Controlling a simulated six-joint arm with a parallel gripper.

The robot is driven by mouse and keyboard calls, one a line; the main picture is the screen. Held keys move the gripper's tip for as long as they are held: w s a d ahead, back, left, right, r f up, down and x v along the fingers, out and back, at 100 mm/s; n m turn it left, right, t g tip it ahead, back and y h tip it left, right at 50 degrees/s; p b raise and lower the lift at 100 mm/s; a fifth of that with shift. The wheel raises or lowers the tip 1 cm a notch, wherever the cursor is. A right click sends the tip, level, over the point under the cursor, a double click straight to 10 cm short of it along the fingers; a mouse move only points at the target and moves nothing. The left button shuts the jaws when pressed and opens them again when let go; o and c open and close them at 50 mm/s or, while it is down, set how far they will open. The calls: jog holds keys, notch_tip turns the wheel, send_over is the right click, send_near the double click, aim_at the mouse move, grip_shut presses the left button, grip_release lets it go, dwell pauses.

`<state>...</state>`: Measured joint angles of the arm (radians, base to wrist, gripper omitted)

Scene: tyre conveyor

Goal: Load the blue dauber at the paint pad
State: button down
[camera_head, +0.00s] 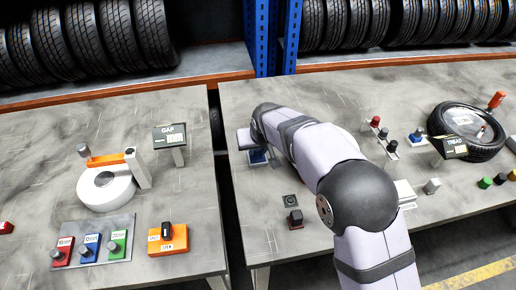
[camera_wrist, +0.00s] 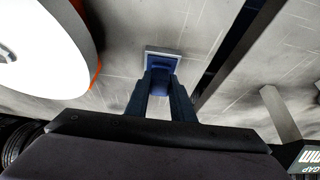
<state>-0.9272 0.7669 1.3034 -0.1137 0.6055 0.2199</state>
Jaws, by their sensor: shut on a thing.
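My gripper (camera_wrist: 160,95) reaches down over the left part of the right-hand table, near the gap between the tables. It is shut on a blue piece (camera_wrist: 160,84), taken as the blue dauber, mostly hidden between the fingers. A blue pad with a pale square rim (camera_wrist: 163,50) lies just beyond the fingertips in the wrist view. In the head view a blue patch (camera_head: 259,158) shows below my gripper (camera_head: 251,149), apparently this pad. I cannot tell whether the dauber touches it.
A tyre (camera_head: 488,152) with a TREAD sign (camera_head: 455,147) lies at the right. Small knobs (camera_head: 375,121) stand before it. The left table holds a white roller (camera_head: 105,190), a GAP sign (camera_head: 171,135), coloured blocks (camera_head: 90,248) and an orange switch box (camera_head: 168,240).

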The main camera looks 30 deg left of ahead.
jog(key=shift+r+p, duration=2.65)
jog(key=shift+r, duration=0.85)
